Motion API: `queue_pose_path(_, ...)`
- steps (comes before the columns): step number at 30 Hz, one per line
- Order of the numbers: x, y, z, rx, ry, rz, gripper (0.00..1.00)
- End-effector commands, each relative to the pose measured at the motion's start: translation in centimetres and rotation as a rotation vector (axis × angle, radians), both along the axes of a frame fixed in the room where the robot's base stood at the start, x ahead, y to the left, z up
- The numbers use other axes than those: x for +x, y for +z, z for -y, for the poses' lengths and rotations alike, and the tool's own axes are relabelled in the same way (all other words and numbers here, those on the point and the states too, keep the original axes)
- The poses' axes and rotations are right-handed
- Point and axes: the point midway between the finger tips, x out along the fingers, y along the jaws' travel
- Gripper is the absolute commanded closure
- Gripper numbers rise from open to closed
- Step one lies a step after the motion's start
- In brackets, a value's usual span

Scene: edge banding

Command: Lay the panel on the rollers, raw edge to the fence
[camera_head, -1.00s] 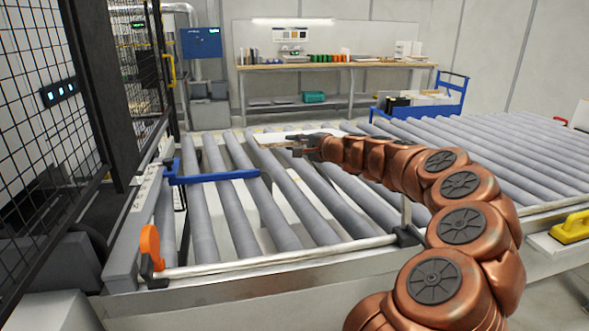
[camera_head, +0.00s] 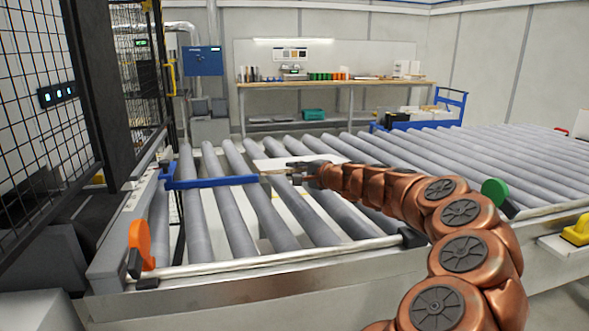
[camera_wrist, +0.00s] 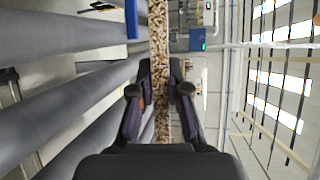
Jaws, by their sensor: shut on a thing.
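My gripper (camera_head: 286,171) is shut on the panel, above the rollers. In the wrist view my gripper (camera_wrist: 160,98) has a finger on each side of the panel's raw, speckled chipboard edge (camera_wrist: 158,45). In the head view the panel shows as a thin pale sheet (camera_head: 268,162) behind my gripper, partly hidden by it and my arm. The grey rollers (camera_head: 236,200) lie below. I cannot tell whether the panel touches them. A blue bar (camera_head: 210,182) reaches from the left side over the rollers, its end close to my gripper. I cannot tell which part is the fence.
An orange disc (camera_head: 140,240) stands at the front left corner, a green one (camera_head: 494,192) on the right. A mesh guard (camera_head: 45,110) rises at left. More rollers (camera_head: 500,150) lie clear at right. A workbench (camera_head: 340,82) and blue cart (camera_head: 450,100) stand behind.

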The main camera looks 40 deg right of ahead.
Motion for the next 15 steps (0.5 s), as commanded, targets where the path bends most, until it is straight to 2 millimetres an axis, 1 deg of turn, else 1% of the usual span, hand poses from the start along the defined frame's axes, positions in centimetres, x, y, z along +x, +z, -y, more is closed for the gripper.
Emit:
queue_pose_path(1,0.0,-0.6,0.0,0.000,0.000,0.001,1.00)
queue_pose_path(15,0.0,-4.2,0.0,0.000,0.000,0.001,1.00)
